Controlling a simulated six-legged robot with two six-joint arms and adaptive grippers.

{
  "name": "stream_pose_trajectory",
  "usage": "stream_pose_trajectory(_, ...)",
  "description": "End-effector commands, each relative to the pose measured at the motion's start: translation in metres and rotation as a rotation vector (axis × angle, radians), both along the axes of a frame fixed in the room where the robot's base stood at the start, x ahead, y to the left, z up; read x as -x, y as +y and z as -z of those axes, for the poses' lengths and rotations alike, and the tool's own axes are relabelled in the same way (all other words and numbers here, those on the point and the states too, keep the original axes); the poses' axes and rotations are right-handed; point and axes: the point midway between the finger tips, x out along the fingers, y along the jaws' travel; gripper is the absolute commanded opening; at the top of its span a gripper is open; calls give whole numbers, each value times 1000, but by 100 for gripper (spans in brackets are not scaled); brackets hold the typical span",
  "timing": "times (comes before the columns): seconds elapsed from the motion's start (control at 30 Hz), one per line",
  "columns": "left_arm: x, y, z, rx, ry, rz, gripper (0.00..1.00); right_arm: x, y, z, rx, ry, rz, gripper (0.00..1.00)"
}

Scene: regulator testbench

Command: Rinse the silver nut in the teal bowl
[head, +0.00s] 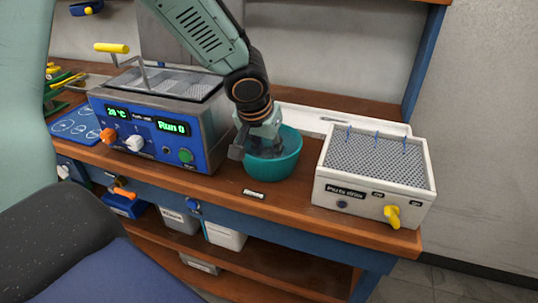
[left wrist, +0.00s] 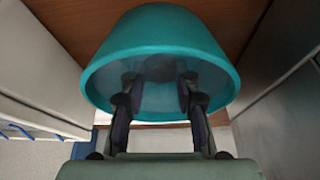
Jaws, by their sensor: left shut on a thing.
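The teal bowl (head: 279,165) stands on the wooden bench between the blue machine and the white box. My left gripper (head: 266,150) reaches down into it from above. In the left wrist view the bowl (left wrist: 165,18) fills the upper middle, and both fingers of my left gripper (left wrist: 158,88) are inside its rim. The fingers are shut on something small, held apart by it. The silver nut cannot be made out clearly; it is hidden at the fingertips. My right gripper is not in view.
The blue machine (head: 190,138) with a lit display and an open basket stands left of the bowl. A white box (head: 330,188) with a perforated top and blue pins stands close on the right. A low white tray (head: 305,118) lies behind. Bins sit on the shelf below.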

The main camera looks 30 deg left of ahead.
Motion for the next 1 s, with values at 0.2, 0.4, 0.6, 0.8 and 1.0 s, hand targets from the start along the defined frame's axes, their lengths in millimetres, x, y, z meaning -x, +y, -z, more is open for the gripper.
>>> stream_pose_trajectory(0.2,0,0,0,0,-1,0,0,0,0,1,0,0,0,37)
stream_pose_trajectory(0.4,0,0,-3,-1,-1,1,0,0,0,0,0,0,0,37)
stream_pose_trajectory(0.6,0,0,-7,-1,-1,1,0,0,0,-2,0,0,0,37)
stream_pose_trajectory(0.8,0,0,-8,0,-1,0,0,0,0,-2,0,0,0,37)
stream_pose_trajectory(1.0,0,0,-5,0,-1,0,0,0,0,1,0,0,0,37)
